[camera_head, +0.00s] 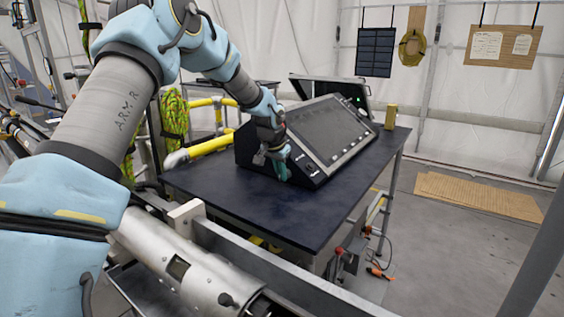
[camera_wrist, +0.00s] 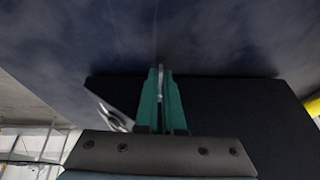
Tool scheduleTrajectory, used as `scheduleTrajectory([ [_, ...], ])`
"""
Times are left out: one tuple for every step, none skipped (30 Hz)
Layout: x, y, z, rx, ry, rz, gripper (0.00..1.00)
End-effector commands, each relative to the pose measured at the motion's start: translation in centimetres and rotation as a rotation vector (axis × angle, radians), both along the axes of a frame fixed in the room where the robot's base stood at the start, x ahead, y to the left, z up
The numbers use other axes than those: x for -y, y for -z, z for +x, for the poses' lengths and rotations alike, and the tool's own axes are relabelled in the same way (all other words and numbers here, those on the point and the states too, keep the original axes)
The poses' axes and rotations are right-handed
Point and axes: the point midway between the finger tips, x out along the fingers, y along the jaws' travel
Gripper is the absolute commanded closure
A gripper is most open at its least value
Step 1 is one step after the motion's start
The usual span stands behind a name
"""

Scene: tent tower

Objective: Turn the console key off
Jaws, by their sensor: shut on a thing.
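The console (camera_head: 330,130), a black sloped box with a large grey screen, stands on the dark blue table. Its dark side (camera_wrist: 225,115) also fills much of the wrist view. My gripper (camera_head: 281,168) is at the near left corner of the console's front panel, with its green fingers pointing down. In the wrist view, my gripper (camera_wrist: 160,85) has its green fingers close together around a thin pale sliver. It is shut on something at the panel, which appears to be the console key. The key is mostly hidden by the fingers, and its turn position cannot be told.
The table (camera_head: 245,210) has clear room in front of the console. An open dark case (camera_head: 345,90) stands behind it and a small yellow block (camera_head: 390,117) at its far right. Yellow pipes (camera_head: 210,147) run behind the table's left edge.

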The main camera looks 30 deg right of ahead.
Motion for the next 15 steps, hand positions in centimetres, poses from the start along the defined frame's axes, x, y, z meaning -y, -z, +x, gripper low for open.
scheduleTrajectory([
  [-0.13, -0.41, 0.13, -0.023, -0.003, -0.010, 1.00],
  [-0.14, -0.37, 0.15, -0.034, -0.004, -0.017, 1.00],
  [-0.10, -0.30, 0.11, -0.047, -0.001, -0.022, 1.00],
  [-0.12, -0.23, 0.11, -0.057, -0.002, -0.027, 1.00],
  [-0.14, -0.21, 0.13, -0.064, -0.002, -0.031, 1.00],
  [-0.12, -0.19, 0.13, -0.072, 0.000, -0.035, 1.00],
  [-0.10, -0.16, 0.11, -0.078, -0.001, -0.038, 1.00],
  [-0.09, -0.12, 0.10, -0.084, 0.000, -0.041, 1.00],
  [-0.09, -0.07, 0.10, -0.090, -0.001, -0.044, 1.00],
  [-0.11, -0.03, 0.12, -0.093, -0.001, -0.045, 1.00],
  [-0.12, 0.00, 0.13, -0.094, 0.000, -0.046, 1.00],
  [-0.13, 0.04, 0.13, -0.098, 0.000, -0.047, 1.00],
  [-0.13, 0.05, 0.13, -0.098, 0.001, -0.047, 1.00],
  [-0.13, 0.07, 0.13, -0.099, 0.000, -0.048, 1.00],
  [-0.13, 0.10, 0.12, -0.100, 0.001, -0.048, 1.00],
])
